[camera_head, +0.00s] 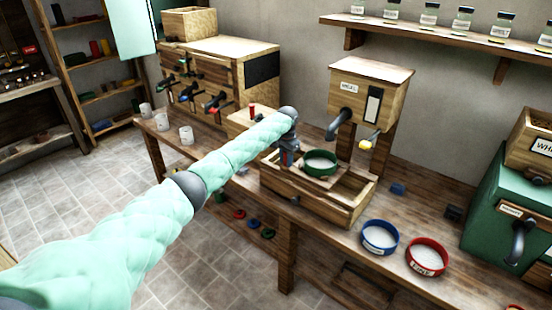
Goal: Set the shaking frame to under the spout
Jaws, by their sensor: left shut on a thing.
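The shaking frame (340,186) is a wooden carriage in an open wooden box on the bench. A green-rimmed sieve (320,162) with a pale mesh sits at its left part. My left arm reaches in from the left, and its gripper (287,158) is shut at the left end of the frame, beside the green sieve; the exact grip is hard to see. The grey spout (338,126) slants down from a wooden hopper (368,95) behind the box. The green sieve appears in front and left of the spout's mouth. My right gripper is out of view.
A blue sieve (380,237) and a red sieve (427,257) lie on the bench at right. A green mill (515,215) stands at the far right. White cups (186,135) and a wooden cabinet (215,75) are at left. A shelf of jars (440,30) hangs above.

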